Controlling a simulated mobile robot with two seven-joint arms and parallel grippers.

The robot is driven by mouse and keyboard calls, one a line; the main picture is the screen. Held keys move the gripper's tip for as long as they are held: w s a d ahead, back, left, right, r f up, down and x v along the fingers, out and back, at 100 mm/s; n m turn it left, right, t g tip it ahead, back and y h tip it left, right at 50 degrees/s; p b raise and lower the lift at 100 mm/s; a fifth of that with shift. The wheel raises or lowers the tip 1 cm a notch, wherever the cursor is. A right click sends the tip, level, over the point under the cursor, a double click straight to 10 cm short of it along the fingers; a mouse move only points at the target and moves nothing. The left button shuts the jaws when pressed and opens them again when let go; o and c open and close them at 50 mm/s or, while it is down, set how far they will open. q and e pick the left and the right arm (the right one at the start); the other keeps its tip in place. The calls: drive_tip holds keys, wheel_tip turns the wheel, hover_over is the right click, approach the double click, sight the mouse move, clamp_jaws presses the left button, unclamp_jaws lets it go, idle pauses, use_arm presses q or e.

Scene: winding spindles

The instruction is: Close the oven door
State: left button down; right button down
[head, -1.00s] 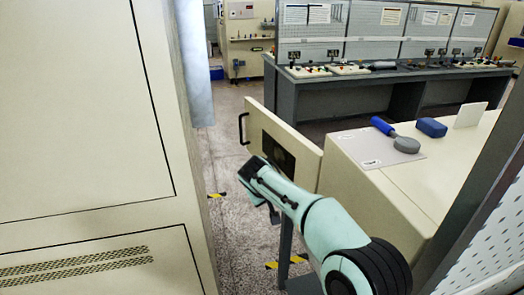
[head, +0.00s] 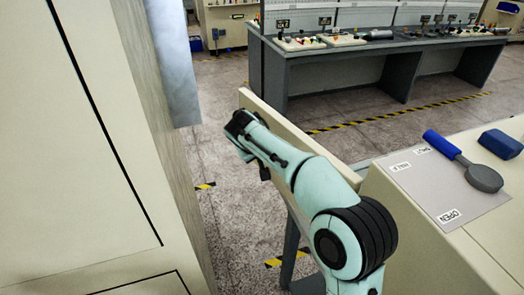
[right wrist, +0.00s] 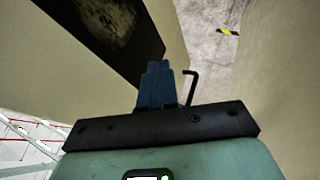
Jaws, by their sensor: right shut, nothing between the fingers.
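The oven door (head: 304,142) is a cream panel standing open, swung out from the cream oven body (head: 415,235). In the head view I see it at a steep angle, partly behind my right arm. In the right wrist view the door (right wrist: 172,40) shows its dark window (right wrist: 105,30) and a black handle (right wrist: 191,86) at its edge. My right gripper (head: 238,126) is at the door's free end. Its blue-grey fingers (right wrist: 154,72) are shut and empty, beside the handle; I cannot tell whether they touch the door. My left gripper is not in view.
A tall cream cabinet (head: 70,160) stands close on the left, with a speckled floor gap between. On the oven top lie a grey labelled plate (head: 440,195), a blue-handled paddle (head: 482,178) and a blue block (head: 502,143). A grey workbench (head: 350,75) stands behind.

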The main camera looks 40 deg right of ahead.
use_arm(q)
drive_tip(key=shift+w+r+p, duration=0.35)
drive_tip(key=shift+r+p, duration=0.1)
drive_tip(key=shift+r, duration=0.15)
use_arm(e)
drive_tip(key=x, duration=0.8)
drive_tip(key=shift+d+f, duration=0.2)
drive_tip(key=shift+f, duration=0.15)
